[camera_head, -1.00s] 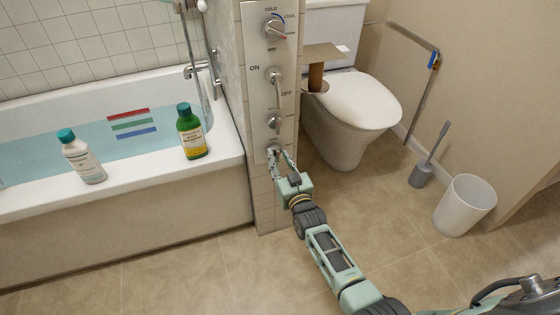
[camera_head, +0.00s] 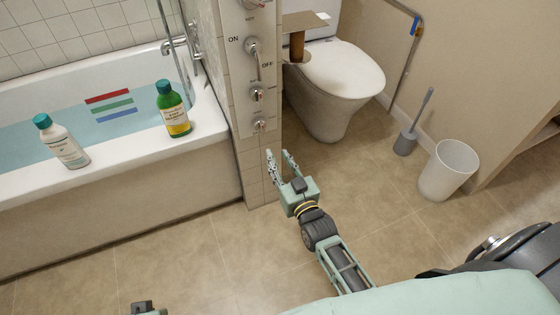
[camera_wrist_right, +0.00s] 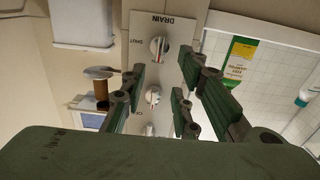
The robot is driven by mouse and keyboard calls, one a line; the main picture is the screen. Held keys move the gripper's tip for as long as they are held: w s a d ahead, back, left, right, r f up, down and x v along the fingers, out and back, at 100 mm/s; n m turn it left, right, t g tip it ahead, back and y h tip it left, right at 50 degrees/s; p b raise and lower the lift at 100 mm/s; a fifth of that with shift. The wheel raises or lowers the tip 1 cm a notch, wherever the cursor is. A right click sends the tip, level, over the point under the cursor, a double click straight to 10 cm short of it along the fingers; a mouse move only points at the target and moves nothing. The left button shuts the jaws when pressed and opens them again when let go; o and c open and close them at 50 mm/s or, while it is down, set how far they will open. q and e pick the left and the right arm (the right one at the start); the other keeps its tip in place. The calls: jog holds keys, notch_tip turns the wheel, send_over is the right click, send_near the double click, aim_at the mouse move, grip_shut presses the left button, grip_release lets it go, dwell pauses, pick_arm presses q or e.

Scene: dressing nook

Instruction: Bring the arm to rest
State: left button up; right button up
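My right gripper (camera_head: 278,157) is open and empty, with its two fingers apart, in front of and below the white control panel (camera_head: 240,75). The panel's lowest knob (camera_head: 260,124) is just above the fingertips, apart from them. In the wrist view, the open fingers (camera_wrist_right: 160,95) frame the panel, with a knob marked DRAIN (camera_wrist_right: 158,47) between and beyond them. A small piece of teal and dark hardware (camera_head: 146,308) at the bottom edge of the head view may be part of my left arm; the left gripper's fingers are not visible.
The bathtub (camera_head: 120,185) carries a white bottle (camera_head: 62,143) and a green bottle (camera_head: 173,110) on its rim. The toilet (camera_head: 335,85), brush (camera_head: 407,140) and bin (camera_head: 447,170) stand right of the panel. The tile floor (camera_head: 180,265) in front is clear.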

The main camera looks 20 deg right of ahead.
dwell(0.5)
